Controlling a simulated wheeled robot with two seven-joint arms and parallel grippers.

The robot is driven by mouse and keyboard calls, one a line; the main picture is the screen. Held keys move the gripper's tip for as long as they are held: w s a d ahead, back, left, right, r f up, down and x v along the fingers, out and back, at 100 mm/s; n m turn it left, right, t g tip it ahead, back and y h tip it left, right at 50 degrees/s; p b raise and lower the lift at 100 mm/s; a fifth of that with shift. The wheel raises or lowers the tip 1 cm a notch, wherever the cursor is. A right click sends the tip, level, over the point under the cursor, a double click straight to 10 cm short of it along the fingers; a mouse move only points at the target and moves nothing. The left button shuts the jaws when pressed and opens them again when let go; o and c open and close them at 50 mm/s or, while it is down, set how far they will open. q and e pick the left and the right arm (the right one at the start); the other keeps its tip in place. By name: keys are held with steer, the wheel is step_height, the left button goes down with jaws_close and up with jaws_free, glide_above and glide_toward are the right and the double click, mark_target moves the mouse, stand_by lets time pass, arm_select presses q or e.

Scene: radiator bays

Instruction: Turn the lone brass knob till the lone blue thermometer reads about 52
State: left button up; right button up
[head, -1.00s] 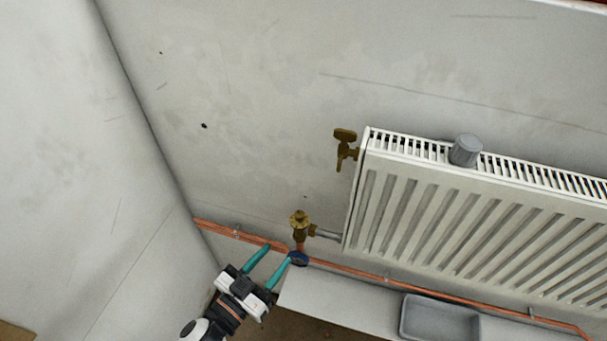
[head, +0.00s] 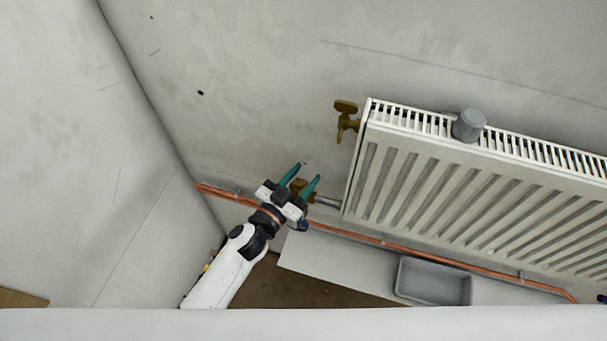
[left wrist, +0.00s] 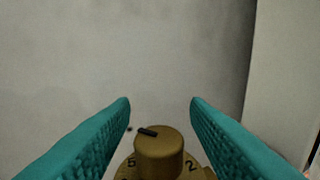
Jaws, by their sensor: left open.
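The brass knob (head: 303,186) is on a valve at the lower left of the radiator, partly hidden behind my left gripper (head: 307,172) in the head view. The left wrist view shows the knob (left wrist: 160,158) from above, with a black pointer mark and a numbered collar; 5 and 2 are readable. My left gripper, also in that view (left wrist: 160,100), is open, its teal fingers on either side of the knob with gaps between. A dark blue round part (head: 303,226), perhaps the thermometer, shows just below the gripper; no reading is legible. My right gripper is out of view.
The white radiator (head: 460,190) stands to the right. A grey cup (head: 468,126) sits on top. A copper pipe (head: 400,248) runs below, above a grey tray (head: 405,285). The wall at left is bare.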

arm_select(q)
steer(key=shift+w+d, duration=0.15)
steer(key=shift+w, duration=0.15)
jaws_close()
